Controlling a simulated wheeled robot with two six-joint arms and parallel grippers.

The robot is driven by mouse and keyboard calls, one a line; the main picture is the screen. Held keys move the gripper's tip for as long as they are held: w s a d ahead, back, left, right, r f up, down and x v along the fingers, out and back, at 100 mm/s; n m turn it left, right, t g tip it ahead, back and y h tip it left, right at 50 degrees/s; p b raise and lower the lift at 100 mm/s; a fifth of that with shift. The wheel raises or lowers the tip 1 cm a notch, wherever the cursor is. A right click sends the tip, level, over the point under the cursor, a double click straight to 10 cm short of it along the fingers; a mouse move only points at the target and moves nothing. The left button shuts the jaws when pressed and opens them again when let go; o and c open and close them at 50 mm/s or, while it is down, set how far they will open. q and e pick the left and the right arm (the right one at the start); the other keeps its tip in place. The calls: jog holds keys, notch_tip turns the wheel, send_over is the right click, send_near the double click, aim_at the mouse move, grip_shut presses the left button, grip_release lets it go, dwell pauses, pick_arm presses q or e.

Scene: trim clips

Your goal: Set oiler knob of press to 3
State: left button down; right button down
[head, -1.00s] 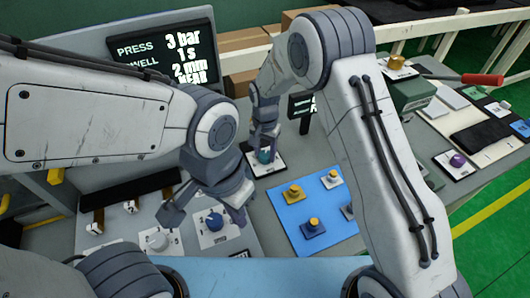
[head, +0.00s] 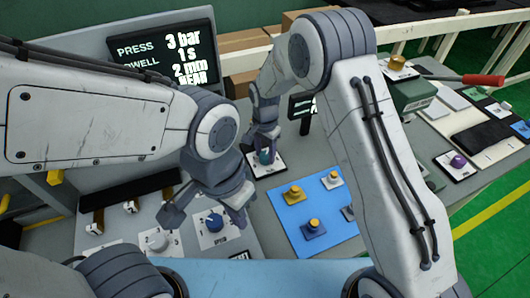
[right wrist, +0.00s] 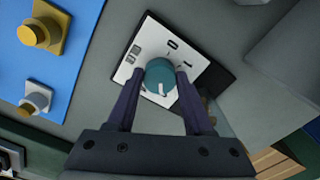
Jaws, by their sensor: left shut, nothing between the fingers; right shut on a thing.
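A teal knob (right wrist: 160,74) sits on a white labelled plate (right wrist: 138,57) with a dark border; it also shows in the head view (head: 266,156). My right gripper (right wrist: 158,80) is shut around this knob, one finger on each side. A white pointer line on the knob points down in the right wrist view. The plate's marks are too small to read. My left gripper (head: 172,215) is shut and empty, above the panel at lower left near a blue knob (head: 215,222) and a white knob (head: 158,240). The press display (head: 160,55) reads 3 bar, 1 s, 2 mm, partly covered by my left arm.
A blue mat (head: 290,218) with several yellow and grey knobs lies right of the teal knob. A purple knob (head: 457,161), a green box (head: 412,93) and a red-handled tool (head: 483,80) are farther right. A small dark display (head: 300,105) stands behind, partly hidden.

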aim_at(265, 155)
jog(key=shift+c, duration=1.5)
grip_release()
jog(key=shift+r, duration=0.1)
notch_tip(265, 155, up, 10)
jog(key=b, duration=0.2)
jog(key=shift+r, duration=0.2)
